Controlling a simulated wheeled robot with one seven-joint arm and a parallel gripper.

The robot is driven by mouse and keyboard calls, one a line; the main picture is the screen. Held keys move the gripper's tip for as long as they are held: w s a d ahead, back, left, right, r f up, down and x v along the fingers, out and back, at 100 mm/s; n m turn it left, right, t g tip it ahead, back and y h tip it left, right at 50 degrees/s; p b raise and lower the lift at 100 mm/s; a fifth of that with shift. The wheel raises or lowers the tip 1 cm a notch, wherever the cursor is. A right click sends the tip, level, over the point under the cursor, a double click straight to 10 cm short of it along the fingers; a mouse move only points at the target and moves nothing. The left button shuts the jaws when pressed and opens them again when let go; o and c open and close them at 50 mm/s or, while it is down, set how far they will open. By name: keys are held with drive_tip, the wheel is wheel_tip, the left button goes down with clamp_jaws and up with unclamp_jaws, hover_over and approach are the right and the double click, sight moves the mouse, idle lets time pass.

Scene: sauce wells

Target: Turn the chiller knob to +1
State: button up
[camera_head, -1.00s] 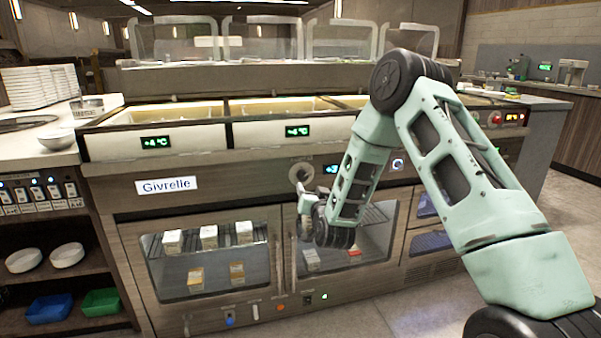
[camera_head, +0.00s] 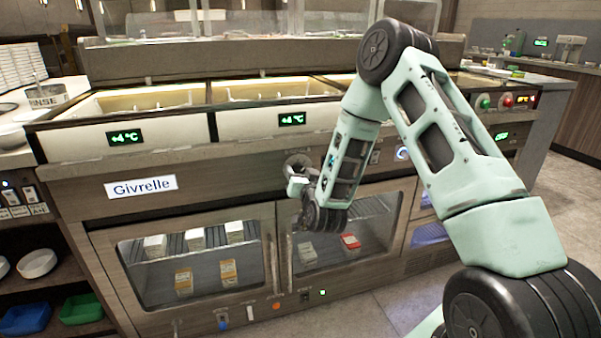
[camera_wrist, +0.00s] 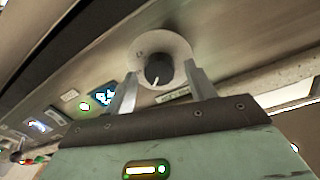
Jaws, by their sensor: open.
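The chiller knob (camera_wrist: 158,70) is dark with a pale pointer line, on a round pale dial plate (camera_wrist: 172,43) on the counter's front panel. In the wrist view the pointer aims down and slightly left; the scale marks are too blurred to read. My gripper (camera_wrist: 161,77) is open, with one finger on each side of the knob; I cannot tell whether either touches it. In the head view the dial plate (camera_head: 297,161) shows above my gripper (camera_head: 297,184), which covers its lower part and the knob. A lit display (camera_wrist: 103,95) is beside the dial, unreadable.
The Givrelle sign (camera_head: 141,187) is left of the dial. Two green +4 °C displays (camera_head: 125,138) sit on the wells above. Glass chiller doors (camera_head: 195,250) with upright handles are below. Another lit knob (camera_head: 402,153) is to the right. The floor in front is clear.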

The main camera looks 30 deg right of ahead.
drive_tip(key=c, duration=1)
drive_tip(key=shift+n, duration=0.4)
drive_tip(key=n+b, duration=0.1)
drive_tip(key=n, duration=0.2)
drive_tip(key=shift+a+f+n, duration=0.1)
drive_tip(key=shift+n, duration=0.3)
drive_tip(key=n+b, duration=0.1)
drive_tip(key=n, duration=0.4)
drive_tip(key=shift+n, duration=0.4)
drive_tip(key=o, duration=1)
